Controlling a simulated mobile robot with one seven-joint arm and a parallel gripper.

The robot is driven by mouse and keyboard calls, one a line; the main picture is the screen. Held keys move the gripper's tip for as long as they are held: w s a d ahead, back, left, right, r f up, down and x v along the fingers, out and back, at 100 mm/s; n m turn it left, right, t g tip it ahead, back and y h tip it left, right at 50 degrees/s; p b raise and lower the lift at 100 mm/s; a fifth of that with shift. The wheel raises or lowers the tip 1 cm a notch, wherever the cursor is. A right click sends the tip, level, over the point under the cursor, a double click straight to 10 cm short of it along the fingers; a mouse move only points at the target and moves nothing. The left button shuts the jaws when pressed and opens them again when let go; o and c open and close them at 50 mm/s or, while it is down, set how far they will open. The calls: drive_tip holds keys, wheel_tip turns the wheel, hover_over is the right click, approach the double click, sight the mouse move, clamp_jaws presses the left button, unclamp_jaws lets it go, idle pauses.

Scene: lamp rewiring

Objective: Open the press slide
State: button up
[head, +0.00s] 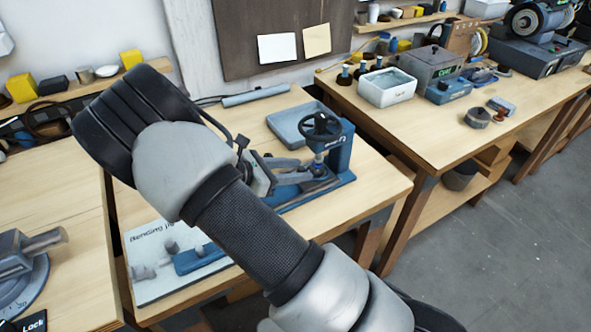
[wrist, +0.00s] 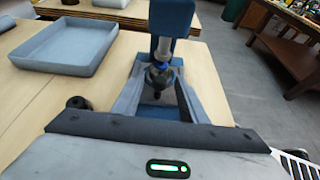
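The blue press (head: 341,150) stands on the middle table, with a black handwheel (head: 322,128) on top. It also shows in the wrist view as a blue column (wrist: 172,15) with a spindle (wrist: 160,74) hanging below. The low part under the spindle, where a slide could be, is mostly hidden by my gripper, and I cannot tell the slide's position. My gripper (head: 287,170) is at the press's left side, low over its base. In the wrist view my gripper (wrist: 158,92) has its fingers apart, with the spindle showing between them. I see nothing held.
A blue-grey tray (head: 297,124) lies behind the press; it is at upper left in the wrist view (wrist: 60,45). Another bench (head: 440,130) with a white bin (head: 387,90) stands to the right. The floor (head: 480,245) there is clear.

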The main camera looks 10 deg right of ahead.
drive_tip(key=shift+c, duration=0.5)
clamp_jaws()
drive_tip(key=s+a, duration=0.1)
drive_tip(key=a, duration=0.3)
drive_tip(key=s+a, duration=0.1)
drive_tip(key=a, duration=0.3)
drive_tip(key=s+a+p, duration=0.1)
drive_tip(key=s+a, duration=0.1)
drive_tip(key=a, duration=0.2)
drive_tip(key=shift+a, duration=0.15)
drive_tip(key=shift+o, duration=0.5)
unclamp_jaws()
drive_tip(key=v, duration=1.7)
drive_tip(key=shift+b, duration=0.35)
